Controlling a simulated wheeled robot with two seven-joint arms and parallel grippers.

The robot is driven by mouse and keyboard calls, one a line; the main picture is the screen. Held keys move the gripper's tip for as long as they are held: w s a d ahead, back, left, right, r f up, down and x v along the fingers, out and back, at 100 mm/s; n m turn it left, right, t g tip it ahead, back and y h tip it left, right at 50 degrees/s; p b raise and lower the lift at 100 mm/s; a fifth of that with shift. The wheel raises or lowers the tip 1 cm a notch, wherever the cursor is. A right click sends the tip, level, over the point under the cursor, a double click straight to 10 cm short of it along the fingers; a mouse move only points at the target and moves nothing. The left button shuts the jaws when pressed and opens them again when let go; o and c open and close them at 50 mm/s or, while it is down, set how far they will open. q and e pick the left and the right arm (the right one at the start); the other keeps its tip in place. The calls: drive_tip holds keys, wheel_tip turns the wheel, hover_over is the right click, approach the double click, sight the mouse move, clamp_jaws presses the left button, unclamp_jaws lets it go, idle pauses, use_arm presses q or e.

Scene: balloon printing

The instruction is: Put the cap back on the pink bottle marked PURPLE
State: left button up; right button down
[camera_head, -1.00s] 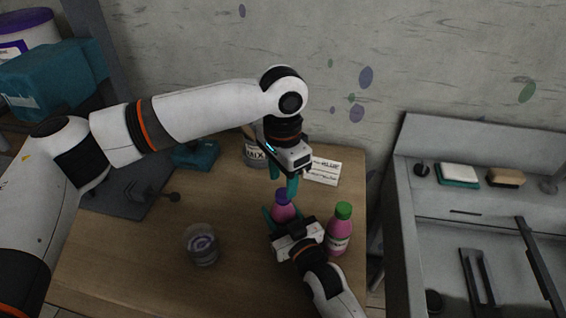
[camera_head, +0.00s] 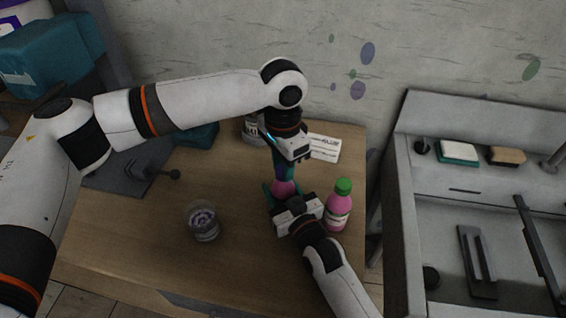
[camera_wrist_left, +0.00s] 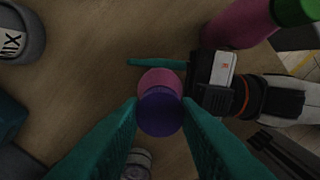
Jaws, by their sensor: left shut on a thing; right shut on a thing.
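The pink bottle (camera_head: 284,187) stands upright near the middle of the table; its label is hidden. My right gripper (camera_head: 283,198) is shut around its body. The purple cap (camera_wrist_left: 160,112) is at the bottle's top, seen from above in the left wrist view, with the pink bottle (camera_wrist_left: 158,79) showing just past it. My left gripper (camera_wrist_left: 160,108) is shut on the cap, one teal finger on each side. In the head view my left gripper (camera_head: 284,168) points down right over the bottle. I cannot tell whether the cap is fully seated.
A second pink bottle with a green cap (camera_head: 338,207) stands close to the right of my right gripper. A clear cup (camera_head: 203,222) is at the front left. A MIX container (camera_head: 251,130) and a white card (camera_head: 323,147) are behind. The table's right edge is near.

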use_arm(q)
drive_tip(key=o, duration=1.1)
drive_tip(key=shift+o, duration=0.2)
wheel_tip(320, 180, up, 12)
use_arm(e)
drive_tip(key=c, duration=0.6)
unclamp_jaws()
drive_tip(key=b+v, duration=0.1)
drive_tip(key=v, duration=1.1)
use_arm(q)
drive_tip(key=shift+f, duration=0.65)
